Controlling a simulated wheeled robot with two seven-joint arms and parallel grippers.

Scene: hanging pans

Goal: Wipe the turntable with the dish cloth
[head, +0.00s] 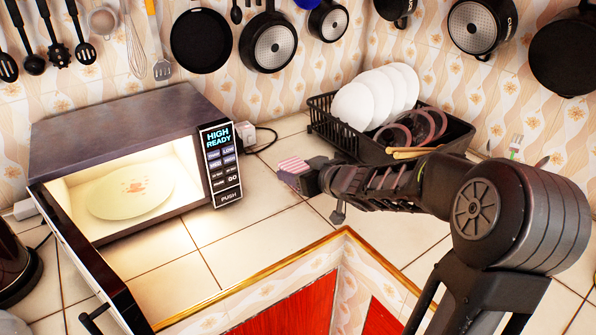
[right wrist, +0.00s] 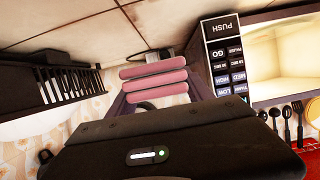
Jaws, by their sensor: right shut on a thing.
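The turntable (head: 129,193) is a pale round plate inside the lit microwave (head: 120,165), whose door stands open. A reddish stain marks the turntable near its middle. In the right wrist view the cloth (right wrist: 153,81) shows as pink rolls between the fingers. The gripper is over the counter, to the right of the microwave and apart from it. The turntable does not show in the right wrist view. My left gripper is not in view.
A black dish rack (head: 326,126) with white plates stands behind my right arm. The open microwave door (head: 92,265) juts toward the front left. A dark kettle (head: 18,265) stands at the left edge. Counter tiles (head: 240,235) between microwave and gripper are clear. Pans hang on the wall.

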